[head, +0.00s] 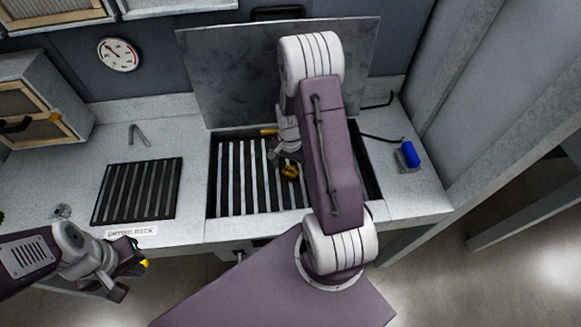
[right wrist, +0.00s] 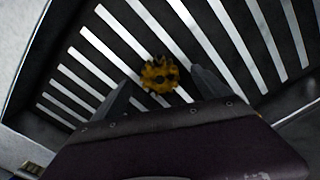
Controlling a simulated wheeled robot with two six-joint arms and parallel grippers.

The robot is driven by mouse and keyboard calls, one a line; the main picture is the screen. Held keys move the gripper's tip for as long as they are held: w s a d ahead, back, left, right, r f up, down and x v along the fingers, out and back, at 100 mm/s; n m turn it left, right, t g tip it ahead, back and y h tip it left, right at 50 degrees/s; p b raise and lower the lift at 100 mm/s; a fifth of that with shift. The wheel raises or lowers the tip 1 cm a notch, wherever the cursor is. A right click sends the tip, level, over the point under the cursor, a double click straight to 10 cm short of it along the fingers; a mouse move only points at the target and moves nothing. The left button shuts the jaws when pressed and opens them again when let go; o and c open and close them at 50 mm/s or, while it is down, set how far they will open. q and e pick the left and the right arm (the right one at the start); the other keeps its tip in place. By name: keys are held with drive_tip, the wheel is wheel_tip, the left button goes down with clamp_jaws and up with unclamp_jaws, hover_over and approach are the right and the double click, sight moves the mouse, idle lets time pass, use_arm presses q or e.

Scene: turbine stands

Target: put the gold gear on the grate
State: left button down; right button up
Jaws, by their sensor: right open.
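The gold gear (head: 289,172) lies on or just above the slatted grate (head: 235,190) in the sunken basin; the exact contact is hard to tell. In the right wrist view the gear (right wrist: 160,75) appears between the two finger tips, with dark gaps on both sides. My right gripper (right wrist: 162,78) is open and close to the gear, not closed on it. In the head view my right arm hides part of the grate's right side. My left gripper (head: 133,268) is at the lower left, off the counter's front edge; its jaw opening is unclear.
A dark slatted drying rack (head: 138,192) with a label lies on the counter left of the basin. A grey upright panel (head: 235,75) stands behind the basin. A blue object (head: 410,155) sits at the right. A wooden-fronted box (head: 40,105) stands at the left.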

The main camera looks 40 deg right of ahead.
sight(291, 171)
wheel_tip(291, 171, up, 6)
drive_tip(key=p, duration=0.4)
drive_tip(key=shift+f+p, duration=0.1)
drive_tip(key=shift+p, duration=0.2)
drive_tip(key=shift+f, duration=0.1)
